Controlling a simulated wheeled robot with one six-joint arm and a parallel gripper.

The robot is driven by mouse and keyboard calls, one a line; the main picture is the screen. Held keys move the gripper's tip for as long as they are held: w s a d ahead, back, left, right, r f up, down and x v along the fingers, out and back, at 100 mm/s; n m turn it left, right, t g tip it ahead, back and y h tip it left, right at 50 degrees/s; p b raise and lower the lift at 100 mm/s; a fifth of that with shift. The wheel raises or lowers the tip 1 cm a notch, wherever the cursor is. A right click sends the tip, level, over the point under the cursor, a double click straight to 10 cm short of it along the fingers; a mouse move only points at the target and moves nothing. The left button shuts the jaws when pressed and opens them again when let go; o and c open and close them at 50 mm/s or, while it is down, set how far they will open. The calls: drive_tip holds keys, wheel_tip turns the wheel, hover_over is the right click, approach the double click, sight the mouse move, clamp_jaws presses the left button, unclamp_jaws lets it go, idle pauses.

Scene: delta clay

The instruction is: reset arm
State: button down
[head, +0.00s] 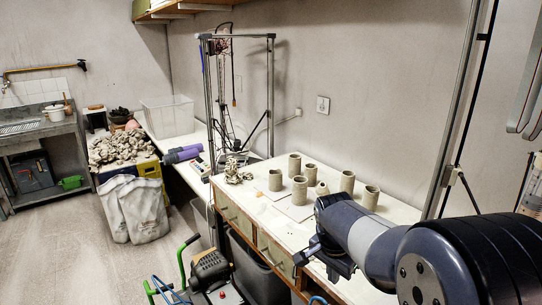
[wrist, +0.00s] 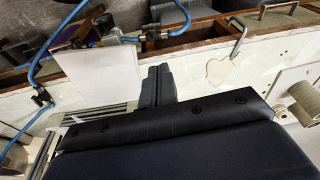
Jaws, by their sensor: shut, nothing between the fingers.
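My arm reaches in from the right of the head view, over the front part of the workbench (head: 353,277). Several grey clay cylinders (head: 299,189) stand upright on the bench, apart from the gripper. One clay cylinder also shows at the right edge of the wrist view (wrist: 306,102).
A metal printer frame (head: 271,95) stands behind the bench's left end. A clear bin (head: 170,117), a clay heap (head: 120,147) and grey sacks (head: 134,208) lie farther left. Blue hoses (wrist: 110,43) and a white panel (wrist: 84,54) are near the fingers. Open floor (head: 60,255) lies at left.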

drive_tip(key=f, duration=0.2)
drive_tip(key=d+f, duration=0.1)
drive_tip(key=f, duration=0.2)
drive_tip(key=f+p, duration=0.1)
drive_tip(key=f, duration=0.2)
drive_tip(key=shift+w+d+f, duration=0.2)
drive_tip(key=shift+d, duration=0.2)
drive_tip(key=f, duration=0.1)
drive_tip(key=f+b, duration=0.1)
drive_tip(key=f, duration=0.1)
drive_tip(key=f+b, duration=0.1)
drive_tip(key=f, duration=0.1)
drive_tip(key=shift+s+a+f, duration=0.15)
drive_tip(key=shift+s+a, duration=0.1)
drive_tip(key=shift+w+a+f, duration=0.1)
drive_tip(key=shift+w+a, duration=0.1)
drive_tip(key=shift+a, duration=0.05)
drive_tip(key=shift+w+a+r+p, duration=0.1)
drive_tip(key=shift+r+p, duration=0.25)
drive_tip(key=shift+p, duration=0.7)
drive_tip(key=shift+d+r+m+t+y+p, duration=0.2)
drive_tip(key=shift+d+m+t+y+p, duration=0.1)
drive_tip(key=shift+t, duration=0.1)
drive_tip(key=d+b+v, duration=0.1)
drive_tip(key=b+v, duration=0.1)
drive_tip(key=v, duration=1.1)
drive_tip(key=shift+d+r, duration=0.2)
drive_tip(key=shift+d, duration=0.15)
drive_tip(key=shift+f, duration=0.1)
